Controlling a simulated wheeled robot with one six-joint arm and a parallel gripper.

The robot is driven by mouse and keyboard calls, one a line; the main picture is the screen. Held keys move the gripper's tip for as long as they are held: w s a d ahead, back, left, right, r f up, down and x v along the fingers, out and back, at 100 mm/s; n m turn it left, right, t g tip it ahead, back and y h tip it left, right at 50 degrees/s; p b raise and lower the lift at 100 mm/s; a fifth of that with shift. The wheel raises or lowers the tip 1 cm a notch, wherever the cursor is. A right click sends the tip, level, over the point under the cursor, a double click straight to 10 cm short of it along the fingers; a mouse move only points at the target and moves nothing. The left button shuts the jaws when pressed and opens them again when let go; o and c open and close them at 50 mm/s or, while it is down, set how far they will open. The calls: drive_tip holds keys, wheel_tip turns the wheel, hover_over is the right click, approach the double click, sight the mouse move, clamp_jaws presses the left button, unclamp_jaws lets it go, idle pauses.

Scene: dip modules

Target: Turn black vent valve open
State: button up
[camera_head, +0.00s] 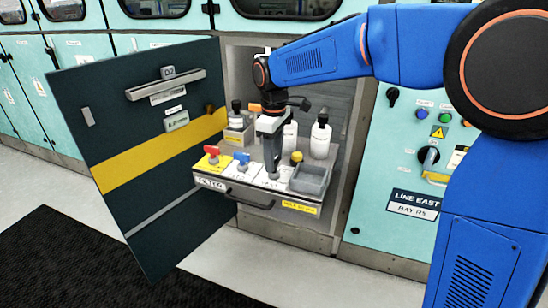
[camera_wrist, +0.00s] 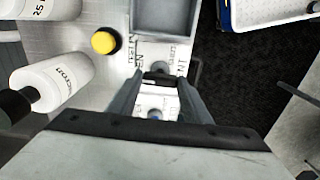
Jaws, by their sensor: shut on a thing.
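My gripper (camera_head: 273,172) reaches down over the pulled-out drawer and is shut on the black vent valve. In the wrist view, my gripper (camera_wrist: 160,90) has its fingers on either side of the black vent valve (camera_wrist: 158,79), whose dark handle shows only in part. Partly covered lettering is printed on the white panel beside it; I cannot tell the handle's exact angle. In the head view the fingers hide the valve. A red valve (camera_head: 213,152) and a blue valve (camera_head: 242,159) stand to its left.
A grey bin (camera_head: 311,180) and a yellow knob (camera_head: 297,157) are right of my gripper. White bottles (camera_head: 320,138) stand behind. The open cabinet door (camera_head: 150,190) is on the left. A drawer handle (camera_head: 250,199) sticks out in front.

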drive_tip(key=shift+n, duration=0.3)
idle(0.4)
drive_tip(key=o, duration=1)
drive_tip(key=shift+o, duration=0.2)
wheel_tip(320, 180, up, 17)
drive_tip(key=shift+r, duration=0.2)
